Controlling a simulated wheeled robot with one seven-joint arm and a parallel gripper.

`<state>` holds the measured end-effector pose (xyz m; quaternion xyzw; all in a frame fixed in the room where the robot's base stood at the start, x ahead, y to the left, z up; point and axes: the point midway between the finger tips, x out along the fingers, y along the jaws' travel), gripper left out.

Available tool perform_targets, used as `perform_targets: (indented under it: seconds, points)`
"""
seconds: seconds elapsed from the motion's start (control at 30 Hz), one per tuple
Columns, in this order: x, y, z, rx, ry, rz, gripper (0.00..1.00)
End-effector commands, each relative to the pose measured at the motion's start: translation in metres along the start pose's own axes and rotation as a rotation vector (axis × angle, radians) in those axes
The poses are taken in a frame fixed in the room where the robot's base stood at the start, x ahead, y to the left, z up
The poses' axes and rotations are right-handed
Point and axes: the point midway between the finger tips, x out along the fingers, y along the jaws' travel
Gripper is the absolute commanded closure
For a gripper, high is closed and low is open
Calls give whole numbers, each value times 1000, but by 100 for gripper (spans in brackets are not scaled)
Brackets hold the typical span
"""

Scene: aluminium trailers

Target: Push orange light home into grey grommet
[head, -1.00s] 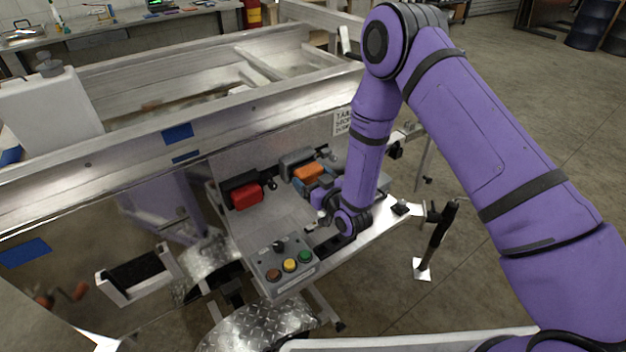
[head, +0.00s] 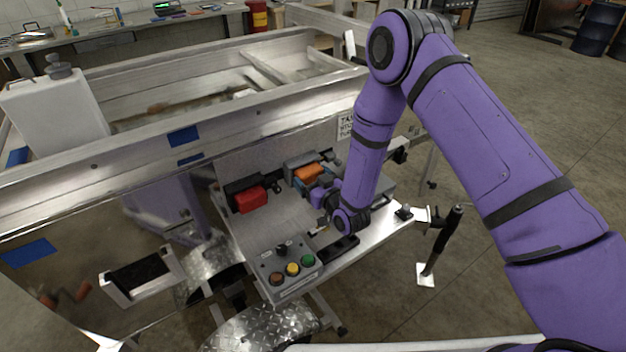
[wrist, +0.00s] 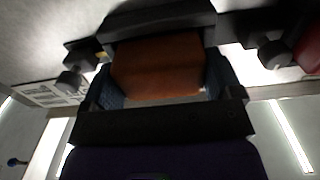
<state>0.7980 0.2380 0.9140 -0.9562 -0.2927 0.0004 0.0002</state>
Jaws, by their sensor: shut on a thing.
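The orange light (head: 308,171) is a block-shaped lamp at the grey grommet (head: 300,158), on the tray against the trailer's side wall. In the wrist view the orange light (wrist: 158,68) fills the space between the fingers, and its far end meets the dark grommet (wrist: 160,20). How deep it sits in the grommet cannot be told. My gripper (head: 318,186) is shut on the orange light from its front. It also shows in the wrist view (wrist: 160,90), with a finger on each side of the light.
A red light (head: 250,199) in a dark mount sits to the left. A control box (head: 287,268) with coloured buttons stands nearer on the tray. A black-handled lever (head: 440,240) is at the right. A white jug (head: 55,107) stands on the trailer frame.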

Motion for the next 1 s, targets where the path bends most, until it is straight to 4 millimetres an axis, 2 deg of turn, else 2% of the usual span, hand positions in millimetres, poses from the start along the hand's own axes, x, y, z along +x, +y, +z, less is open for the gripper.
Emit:
perform_targets:
  seconds: [0.27,0.3,0.37,0.67,0.77,1.0]
  points:
    - [6,0,0,0,2,0,42]
    - [7,0,0,0,2,0,11]
    - [6,0,0,0,1,0,0]
    - [2,0,0,0,-1,0,0]
    - [-8,0,0,0,-1,0,0]
    - [-51,1,0,1,-2,2,0]
